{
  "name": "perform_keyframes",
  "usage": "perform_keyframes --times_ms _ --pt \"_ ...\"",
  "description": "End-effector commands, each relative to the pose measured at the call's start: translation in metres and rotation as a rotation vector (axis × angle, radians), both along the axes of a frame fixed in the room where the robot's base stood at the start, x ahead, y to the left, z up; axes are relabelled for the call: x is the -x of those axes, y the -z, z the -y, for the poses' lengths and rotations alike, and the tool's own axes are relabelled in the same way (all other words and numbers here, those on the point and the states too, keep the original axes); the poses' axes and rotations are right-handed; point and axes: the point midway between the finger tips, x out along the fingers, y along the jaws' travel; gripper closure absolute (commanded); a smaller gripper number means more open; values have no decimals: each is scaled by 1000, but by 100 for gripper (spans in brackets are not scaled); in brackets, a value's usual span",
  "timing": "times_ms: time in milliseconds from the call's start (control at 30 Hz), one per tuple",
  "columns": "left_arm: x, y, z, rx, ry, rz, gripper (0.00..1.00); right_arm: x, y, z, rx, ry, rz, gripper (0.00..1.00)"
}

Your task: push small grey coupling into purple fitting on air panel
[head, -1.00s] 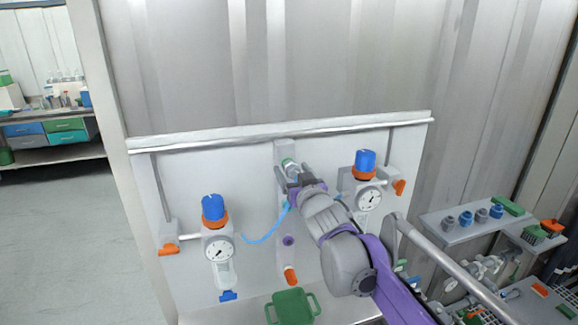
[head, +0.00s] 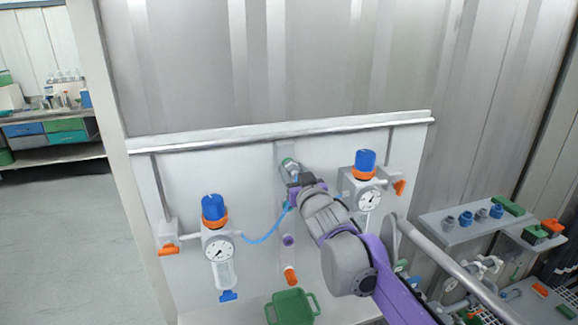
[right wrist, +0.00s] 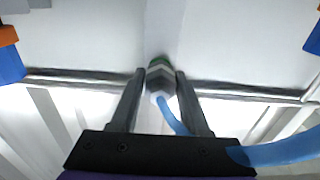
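The small grey coupling (right wrist: 160,82) sits between the fingertips of my right gripper (right wrist: 161,76), in front of a green-ringed fitting on the air panel. The fingers appear to touch its sides. A blue hose (right wrist: 171,115) runs from its near end. In the head view my right gripper (head: 291,178) is at the upper part of the panel's vertical strip, just below the green-ringed fitting (head: 289,164). Whether the coupling is inside that fitting is not clear. The purple fitting (head: 288,240) is lower on the strip, below the gripper, with nothing seen in it. My left gripper is out of view.
A left regulator (head: 214,212) and a right regulator (head: 366,165) flank the strip. An orange fitting (head: 290,275) is below the purple one. A green tray (head: 291,307) stands at the panel's foot. A shelf (head: 460,232) with small couplings is at right.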

Motion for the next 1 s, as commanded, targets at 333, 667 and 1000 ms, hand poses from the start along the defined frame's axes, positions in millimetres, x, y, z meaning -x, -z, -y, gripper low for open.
perform_keyframes --times_ms 333,667,1000 --pt "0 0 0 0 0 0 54 0 0 0 0 0 0 100" --pt "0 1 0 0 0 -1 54 3 0 1 0 0 0 100" --pt "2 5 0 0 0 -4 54 16 0 5 0 0 0 100"
